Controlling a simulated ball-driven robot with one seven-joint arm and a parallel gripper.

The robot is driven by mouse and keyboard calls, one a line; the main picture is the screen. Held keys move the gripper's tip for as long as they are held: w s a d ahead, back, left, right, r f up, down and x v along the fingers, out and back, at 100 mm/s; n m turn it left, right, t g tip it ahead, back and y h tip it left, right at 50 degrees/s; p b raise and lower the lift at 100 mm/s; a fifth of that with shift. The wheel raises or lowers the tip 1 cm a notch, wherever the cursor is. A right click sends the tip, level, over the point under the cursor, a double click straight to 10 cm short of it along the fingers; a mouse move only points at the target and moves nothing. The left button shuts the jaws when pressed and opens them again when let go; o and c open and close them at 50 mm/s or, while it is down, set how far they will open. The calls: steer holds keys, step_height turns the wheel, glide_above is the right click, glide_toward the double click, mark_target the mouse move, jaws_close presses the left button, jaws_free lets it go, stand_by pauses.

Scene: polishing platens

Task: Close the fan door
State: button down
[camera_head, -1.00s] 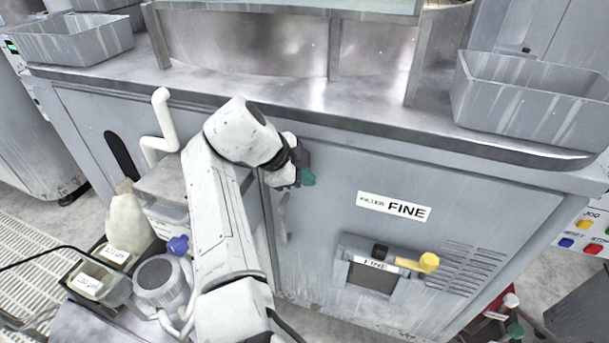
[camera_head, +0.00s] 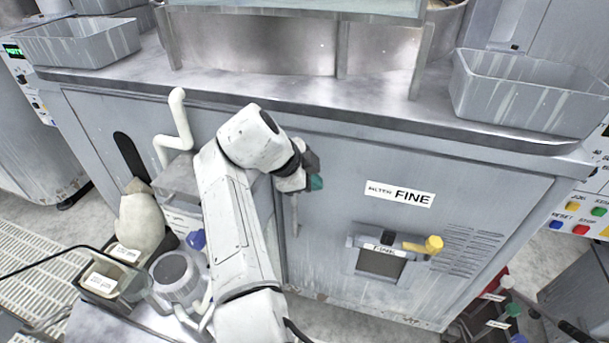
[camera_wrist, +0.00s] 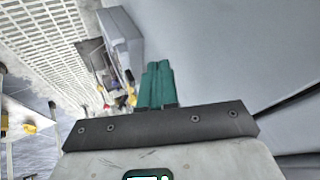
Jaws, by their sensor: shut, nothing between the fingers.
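The fine door (camera_head: 345,215), a grey cabinet panel, carries a "FILTER FINE" label (camera_head: 400,194). It looks flush or nearly flush with the cabinet front in the head view; I cannot tell whether it is fully shut. Its slim vertical handle (camera_head: 295,214) is near its left edge. My gripper (camera_head: 316,183) is shut and empty, at the upper left of the door, just above the handle. Whether it touches the door is unclear. In the wrist view, the green fingers of my gripper (camera_wrist: 157,84) are together, beside a large grey surface (camera_wrist: 230,50).
A small hatch labelled "FINE" (camera_head: 381,262) with a yellow knob (camera_head: 434,244) protrudes from the door. A grey bin (camera_head: 525,100) stands on the steel worktop (camera_head: 400,112). A white pipe (camera_head: 180,120), a sack (camera_head: 140,222) and containers crowd the left.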

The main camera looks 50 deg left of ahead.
steer(key=p+v, duration=0.1)
steer(key=v, duration=0.8)
steer(key=shift+s+a+r, duration=0.2)
steer(key=shift+s+a, duration=0.1)
steer(key=shift+s, duration=0.05)
